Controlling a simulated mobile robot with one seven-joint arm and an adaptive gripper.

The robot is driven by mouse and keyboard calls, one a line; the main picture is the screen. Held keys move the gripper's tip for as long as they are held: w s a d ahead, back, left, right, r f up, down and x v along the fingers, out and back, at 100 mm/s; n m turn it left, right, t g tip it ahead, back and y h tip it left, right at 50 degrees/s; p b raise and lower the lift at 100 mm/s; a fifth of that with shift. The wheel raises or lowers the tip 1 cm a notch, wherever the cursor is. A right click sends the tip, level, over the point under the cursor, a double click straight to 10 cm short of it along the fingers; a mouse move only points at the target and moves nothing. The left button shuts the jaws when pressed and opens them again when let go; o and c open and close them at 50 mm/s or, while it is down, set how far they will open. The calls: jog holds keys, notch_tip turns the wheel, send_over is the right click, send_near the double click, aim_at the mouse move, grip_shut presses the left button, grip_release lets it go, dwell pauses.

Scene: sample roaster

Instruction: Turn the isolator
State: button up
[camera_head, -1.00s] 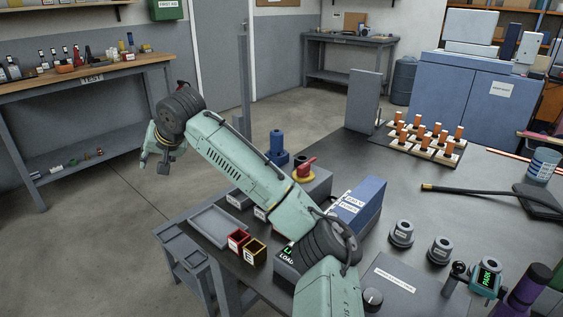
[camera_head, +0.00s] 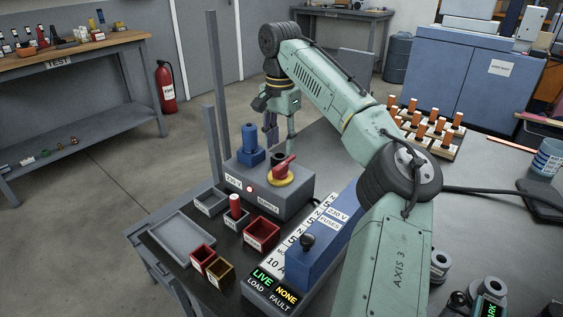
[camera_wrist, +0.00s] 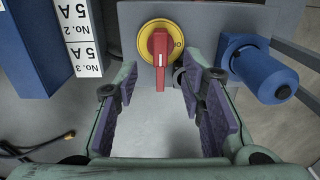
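The isolator is a red handle (camera_head: 284,165) on a yellow disc (camera_head: 281,178), on top of a grey box (camera_head: 268,203) with a lit red lamp and a "230 V" label. In the wrist view the red handle (camera_wrist: 160,60) points down the picture, towards the gap between my fingers. My gripper (camera_wrist: 164,115) is open and empty, with a purple pad on each side. The handle lies ahead of the fingertips and between them, not gripped. In the head view my gripper (camera_head: 281,135) hangs behind the grey box; its fingers are partly hidden.
A blue plug (camera_head: 250,146) stands on the box beside the isolator. A blue fuse unit (camera_head: 325,246) with labels lies to its right; its display (camera_head: 273,287) reads "LIVE" and "NONE". Red bins (camera_head: 261,234) and a grey tray (camera_head: 181,239) are in front. A grey post (camera_head: 217,95) rises behind.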

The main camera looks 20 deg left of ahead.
aim_at(280, 165)
notch_tip(280, 165, down, 7)
jog(key=shift+f, duration=0.15)
jog(key=shift+c, duration=0.4)
grip_shut()
dwell(0.3)
